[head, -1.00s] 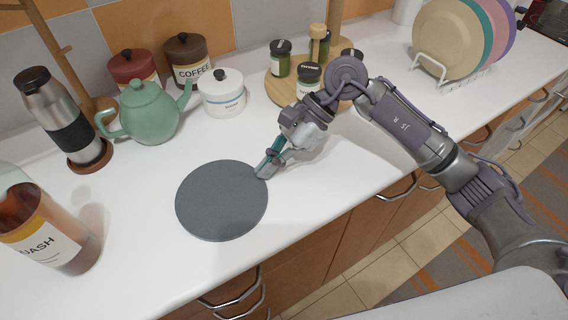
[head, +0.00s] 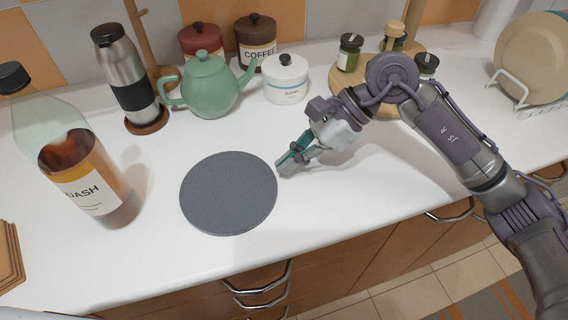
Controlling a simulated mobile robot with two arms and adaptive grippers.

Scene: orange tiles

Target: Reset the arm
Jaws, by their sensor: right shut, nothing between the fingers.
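My right arm reaches in from the right over the white counter in the head view. Its right gripper (head: 284,170) is shut and empty, just to the right of a round grey mat (head: 228,193). The fingertips are close to the mat's right edge; I cannot tell whether they touch the counter. My left gripper is not in view.
A green teapot (head: 208,88), a white canister (head: 286,80) and a steel flask (head: 127,75) stand behind the mat. A squash bottle (head: 84,170) stands at the left. Spice jars sit on a wooden turntable (head: 345,92) behind my arm. A plate rack (head: 509,88) is at right.

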